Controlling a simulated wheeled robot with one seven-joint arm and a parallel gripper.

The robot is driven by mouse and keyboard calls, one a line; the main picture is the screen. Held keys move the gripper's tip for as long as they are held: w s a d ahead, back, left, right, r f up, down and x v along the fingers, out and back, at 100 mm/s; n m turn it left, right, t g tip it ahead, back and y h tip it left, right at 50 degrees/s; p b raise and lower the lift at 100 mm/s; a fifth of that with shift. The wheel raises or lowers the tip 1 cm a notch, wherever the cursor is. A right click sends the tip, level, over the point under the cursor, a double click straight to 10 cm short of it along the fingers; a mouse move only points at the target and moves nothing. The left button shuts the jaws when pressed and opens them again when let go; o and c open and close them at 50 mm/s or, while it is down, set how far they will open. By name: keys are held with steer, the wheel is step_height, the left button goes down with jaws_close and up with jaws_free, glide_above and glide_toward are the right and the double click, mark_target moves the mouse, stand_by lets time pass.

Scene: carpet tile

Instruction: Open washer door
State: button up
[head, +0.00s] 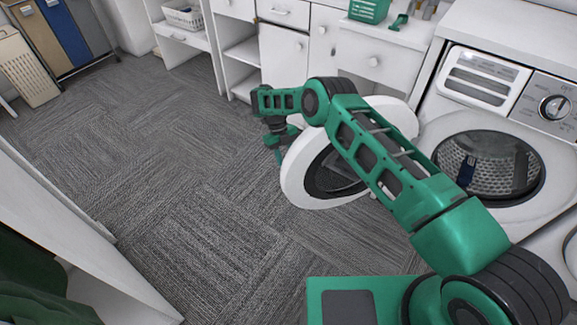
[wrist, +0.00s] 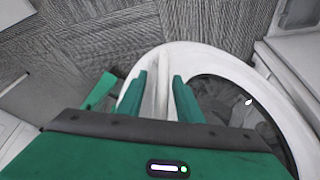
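The washer (head: 448,103) stands at the right in the head view, with its round drum opening (head: 500,165) uncovered. Its round white door (head: 300,188) with dark glass is swung far out to the left, partly hidden behind my arm. My gripper (head: 277,153) is at the door's outer left rim. In the wrist view the white door rim (wrist: 222,62) and its glass fill the right half. My gripper's green fingers (wrist: 162,92) are spread apart over the rim, with a white ridge between them. I cannot tell whether either finger touches the door.
White cabinets (head: 284,60) and shelves line the back. A green basket (head: 369,10) sits on the counter. A white surface edge (head: 60,190) borders the left foreground. The carpet (head: 170,150) between is clear.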

steer(key=v, duration=1)
steer(key=shift+w+r, duration=0.2)
